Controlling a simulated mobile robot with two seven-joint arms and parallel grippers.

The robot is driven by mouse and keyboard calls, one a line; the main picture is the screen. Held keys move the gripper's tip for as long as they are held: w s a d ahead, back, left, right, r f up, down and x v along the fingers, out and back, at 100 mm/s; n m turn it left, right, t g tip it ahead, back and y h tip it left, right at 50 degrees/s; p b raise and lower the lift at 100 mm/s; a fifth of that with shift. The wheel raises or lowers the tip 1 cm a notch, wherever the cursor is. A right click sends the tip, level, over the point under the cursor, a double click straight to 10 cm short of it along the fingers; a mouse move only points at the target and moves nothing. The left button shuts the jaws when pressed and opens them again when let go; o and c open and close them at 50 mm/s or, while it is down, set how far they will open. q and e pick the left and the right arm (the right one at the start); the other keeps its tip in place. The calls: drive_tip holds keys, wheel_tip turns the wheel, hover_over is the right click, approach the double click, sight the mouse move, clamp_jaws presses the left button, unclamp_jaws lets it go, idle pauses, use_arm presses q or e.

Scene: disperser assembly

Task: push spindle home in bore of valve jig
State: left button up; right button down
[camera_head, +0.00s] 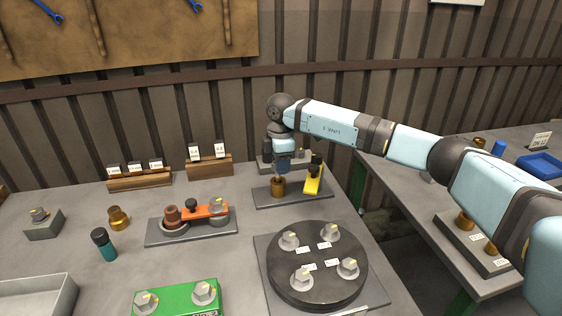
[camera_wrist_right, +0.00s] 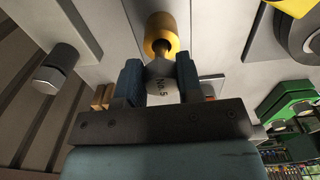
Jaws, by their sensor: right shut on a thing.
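The valve jig (camera_head: 322,195) is a grey plate at the back right of the near table. It carries an upright brass cylinder (camera_head: 278,187) and a yellow lever (camera_head: 313,182) with a black knob. My right gripper (camera_head: 285,168) is just above the brass cylinder. In the right wrist view my right gripper (camera_wrist_right: 159,76) has its blue fingers shut on a grey spindle head (camera_wrist_right: 161,90) marked "No. 5". A thin brown stem (camera_wrist_right: 160,50) runs from the head to the bore of the brass cylinder (camera_wrist_right: 161,28). How deep the stem sits is hard to tell. My left gripper is not in view.
A black round turntable (camera_head: 318,262) with several grey knobs stands in front of the jig. A plate with an orange lever (camera_head: 203,212) lies left of it. A grey block with a knob (camera_head: 267,162) stands close behind. A second table (camera_head: 455,165) is at the right.

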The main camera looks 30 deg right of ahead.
drive_tip(key=shift+f+b, duration=0.55)
drive_tip(key=shift+f, duration=1.1)
drive_tip(key=c, duration=0.7)
unclamp_jaws()
wheel_tip(320, 180, up, 14)
drive_tip(key=shift+f+p, duration=0.1)
drive_tip(key=shift+p, duration=0.4)
